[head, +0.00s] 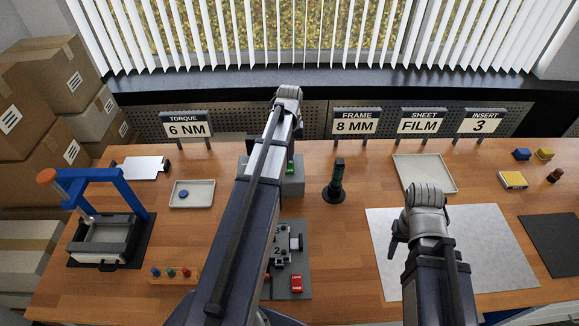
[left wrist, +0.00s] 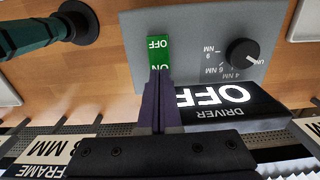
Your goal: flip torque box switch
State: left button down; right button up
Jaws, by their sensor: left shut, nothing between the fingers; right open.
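The grey torque box (head: 298,188) stands mid-table, partly behind my left arm in the head view. Its green rocker switch (head: 290,168) shows there small. In the left wrist view the box (left wrist: 205,30) appears upside down, with the switch (left wrist: 158,45) marked OFF and ON and a black knob (left wrist: 242,52). My left gripper (left wrist: 158,100) is shut and empty, its tips at the ON end of the switch; contact cannot be told. A black sign on the box reads DRIVER OFF (left wrist: 230,100). My right gripper (head: 398,235) is open, mostly hidden by its arm, above the white sheet.
A dark green driver in a round stand (head: 336,185) is right of the box. A grey fixture (head: 290,262) with a red block lies in front. A blue-framed press (head: 105,215) stands left. A sign reads TORQUE 6 NM (head: 187,128). The white sheet (head: 480,250) lies right.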

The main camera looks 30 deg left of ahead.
pick_arm(q)
jog(key=shift+f+b, duration=0.95)
dwell(0.5)
notch_tip(320, 180, up, 7)
jog(key=p, duration=0.7)
dwell(0.4)
jog(key=s+d+f+m+b, duration=0.2)
jog(key=s+d, duration=0.3)
jog(key=d, duration=0.5)
jog(key=s+d+f+m+b, duration=0.2)
jog(key=s+d+m, duration=0.2)
jog(key=d, duration=0.6)
jog(key=s+d+f+m+y+b, duration=0.1)
jog(key=s+d+f+m+b, duration=0.1)
jog(key=s+d+m, duration=0.2)
jog(key=s+d, duration=0.3)
jog(key=d, duration=0.3)
jog(key=shift+s+d, duration=0.25)
